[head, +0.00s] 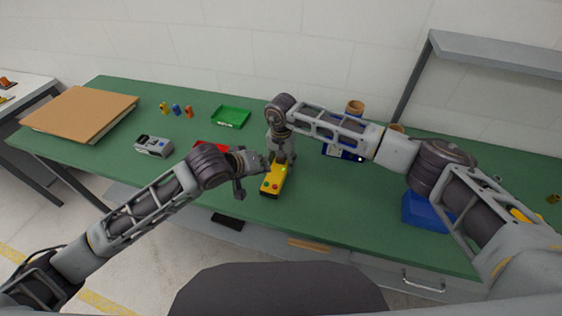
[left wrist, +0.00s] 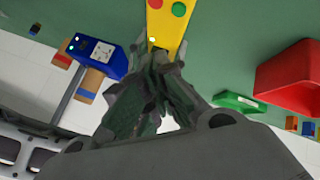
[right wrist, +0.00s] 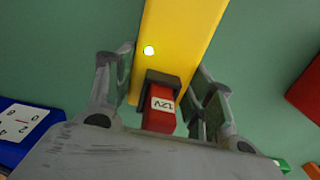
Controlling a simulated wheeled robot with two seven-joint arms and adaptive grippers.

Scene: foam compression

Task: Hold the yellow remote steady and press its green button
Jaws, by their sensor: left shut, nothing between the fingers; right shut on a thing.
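The yellow remote (head: 271,183) lies over the green table, its red and green buttons toward the table's front edge. The left wrist view shows the remote (left wrist: 167,28) with its green button (left wrist: 179,9) uncovered. My right gripper (head: 281,160) is shut on the remote's far end; in the right wrist view its fingers flank the yellow body (right wrist: 182,35). A red block marked 12V (right wrist: 161,105) sits at that end. My left gripper (head: 250,168) is shut and empty just left of the remote. Its fingertips (left wrist: 160,60) appear near the remote's lit end; contact cannot be told.
A red bin (head: 212,147), partly hidden, and a green tray (head: 231,116) are behind my left gripper. A grey device (head: 153,146) lies to the left. A blue bin (head: 425,212) is at the right, beneath my right arm.

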